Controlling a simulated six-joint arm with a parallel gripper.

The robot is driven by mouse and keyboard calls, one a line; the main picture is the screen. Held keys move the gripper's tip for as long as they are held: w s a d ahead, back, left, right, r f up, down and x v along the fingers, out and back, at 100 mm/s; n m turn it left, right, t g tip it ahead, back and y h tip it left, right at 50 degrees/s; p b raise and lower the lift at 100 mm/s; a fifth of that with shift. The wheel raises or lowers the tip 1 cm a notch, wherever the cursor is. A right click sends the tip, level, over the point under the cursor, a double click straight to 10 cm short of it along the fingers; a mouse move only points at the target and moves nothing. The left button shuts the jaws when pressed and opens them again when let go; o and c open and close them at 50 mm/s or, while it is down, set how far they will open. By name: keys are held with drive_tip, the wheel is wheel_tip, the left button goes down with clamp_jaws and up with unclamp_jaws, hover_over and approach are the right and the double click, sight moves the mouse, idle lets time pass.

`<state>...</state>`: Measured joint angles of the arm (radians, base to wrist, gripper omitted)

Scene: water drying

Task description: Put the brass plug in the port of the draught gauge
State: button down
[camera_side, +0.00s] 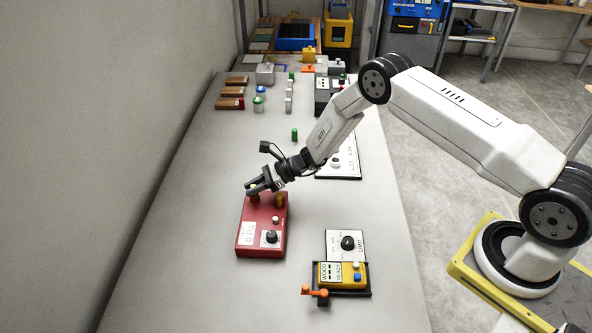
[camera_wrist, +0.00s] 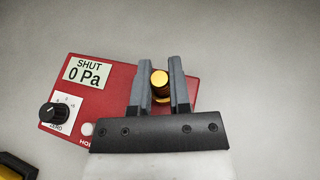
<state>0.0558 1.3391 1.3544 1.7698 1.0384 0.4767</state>
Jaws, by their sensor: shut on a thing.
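The draught gauge is a red box (camera_side: 262,239) lying on the bench below my gripper. It also shows in the wrist view (camera_wrist: 112,85), where its display (camera_wrist: 88,72) reads "SHUT 0 Pa". My gripper (camera_side: 252,190) is at the far end of the gauge; its two fingers also show in the wrist view (camera_wrist: 160,75). They are shut on the brass plug (camera_wrist: 160,79), a short gold cylinder between the fingertips, over the red face. The plug's lower end and the port under it are hidden, so I cannot tell how deep it sits.
The gauge carries a black knob (camera_wrist: 53,112) marked ZERO and a pale button (camera_wrist: 87,129). A yellow meter (camera_side: 342,274) and a white panel with a dial (camera_side: 347,243) lie to the right. A green piece (camera_side: 295,134) stands beyond. Bench left of the gauge is clear.

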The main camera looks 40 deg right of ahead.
drive_tip(key=shift+f, duration=0.1)
drive_tip(key=c, duration=0.6)
unclamp_jaws()
drive_tip(key=shift+d+r, duration=0.1)
drive_tip(key=shift+r, duration=0.1)
drive_tip(key=v, duration=1.1)
drive_tip(key=shift+s+d+r, duration=0.1)
drive_tip(key=shift+s+d, duration=0.2)
